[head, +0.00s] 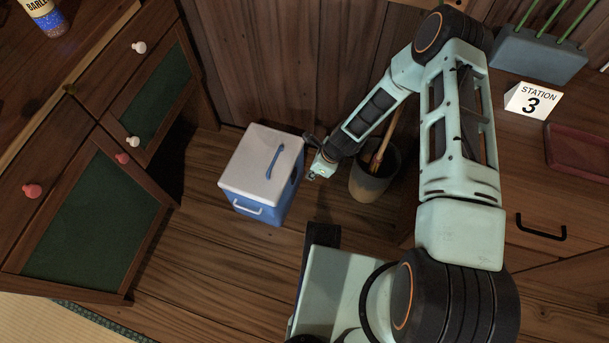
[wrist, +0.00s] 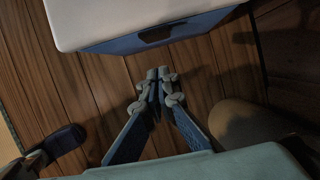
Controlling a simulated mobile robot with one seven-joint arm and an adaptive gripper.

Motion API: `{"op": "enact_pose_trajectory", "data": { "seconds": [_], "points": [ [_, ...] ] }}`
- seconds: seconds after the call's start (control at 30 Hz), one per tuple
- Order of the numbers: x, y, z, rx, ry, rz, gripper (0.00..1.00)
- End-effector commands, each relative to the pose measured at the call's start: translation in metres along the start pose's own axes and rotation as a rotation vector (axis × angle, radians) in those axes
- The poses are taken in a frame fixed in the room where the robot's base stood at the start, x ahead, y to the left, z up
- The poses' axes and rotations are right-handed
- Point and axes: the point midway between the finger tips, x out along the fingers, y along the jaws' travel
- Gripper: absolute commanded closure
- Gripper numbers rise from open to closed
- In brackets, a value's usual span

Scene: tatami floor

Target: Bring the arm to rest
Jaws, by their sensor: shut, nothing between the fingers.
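My gripper (head: 314,175) is at the end of my pale green arm, which reaches down beside the right side of a blue box with a white lid (head: 262,160). In the wrist view my gripper (wrist: 158,75) points at the wooden floor with its fingers together and nothing between them. The box's white lid (wrist: 120,18) and a dark slot in its blue side show at the top of that view. The fingertips look apart from the box.
A grey pot (head: 372,183) holding a wooden-handled thing stands just right of my gripper. A cabinet with green panels (head: 92,222) is at left. At right a counter bears a "Station 3" sign (head: 532,100) and a red tray (head: 580,148). Floor in front of the box is clear.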

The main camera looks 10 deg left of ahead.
Motion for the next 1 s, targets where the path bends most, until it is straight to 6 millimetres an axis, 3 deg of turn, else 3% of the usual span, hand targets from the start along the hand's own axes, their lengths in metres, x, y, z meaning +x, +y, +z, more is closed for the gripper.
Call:
{"op": "enact_pose_trajectory", "data": {
  "seconds": [0.03, 0.3, 0.5, 0.83, 1.0],
  "points": [
    [-0.024, -0.002, 0.007, -0.003, -0.004, -0.005, 1.0],
    [-0.075, -0.001, 0.01, -0.002, -0.003, -0.004, 1.0],
    [-0.089, -0.001, 0.01, -0.002, -0.003, -0.003, 1.0],
    [-0.093, -0.003, 0.01, -0.013, -0.003, -0.005, 1.0],
    [-0.128, -0.024, 0.011, -0.138, 0.001, -0.033, 1.0]
  ]
}}
